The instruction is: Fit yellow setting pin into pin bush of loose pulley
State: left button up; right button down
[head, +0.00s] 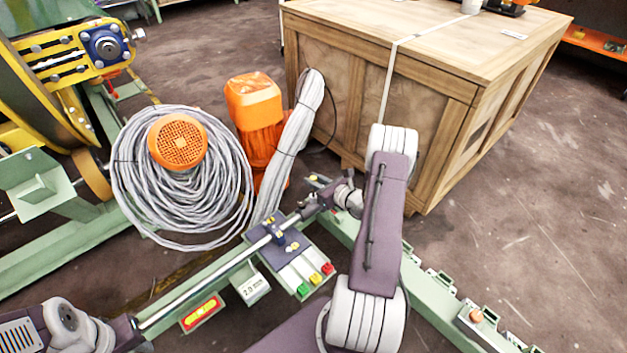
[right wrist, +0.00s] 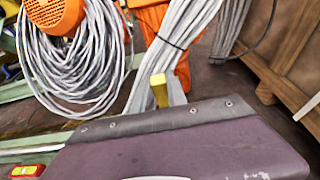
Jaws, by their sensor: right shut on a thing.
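My right gripper (head: 306,210) is at the far end of the shiny shaft, near the middle of the head view. It is shut on the yellow setting pin. In the right wrist view, the yellow end of the pin (right wrist: 159,87) stands up beyond the edge of my purple gripper body, beside a grey finger. The rest of the pin is hidden. I cannot make out the loose pulley's pin bush. My left arm shows at the lower left of the head view, but its fingers cannot be made out.
A green frame with a control panel (head: 301,270) lies below the right gripper. A coil of grey cable (head: 225,205), an orange motor (head: 254,103) and a large wooden crate (head: 450,75) stand behind. A yellow bracket (head: 60,55) is at the upper left. Open floor lies right.

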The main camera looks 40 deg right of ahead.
jog(key=shift+f+b, duration=1.35)
jog(key=shift+f, duration=0.45)
jog(key=c, duration=1.3)
grip_release()
jog(key=shift+o, duration=0.2)
jog(key=shift+s+r, duration=0.1)
jog(key=shift+r, duration=0.05)
jog(key=p+v, duration=0.5)
jog(key=v, duration=0.3)
jog(key=shift+s+p, duration=0.4)
jog(key=shift+s, duration=0.05)
jog(key=shift+d, duration=0.1)
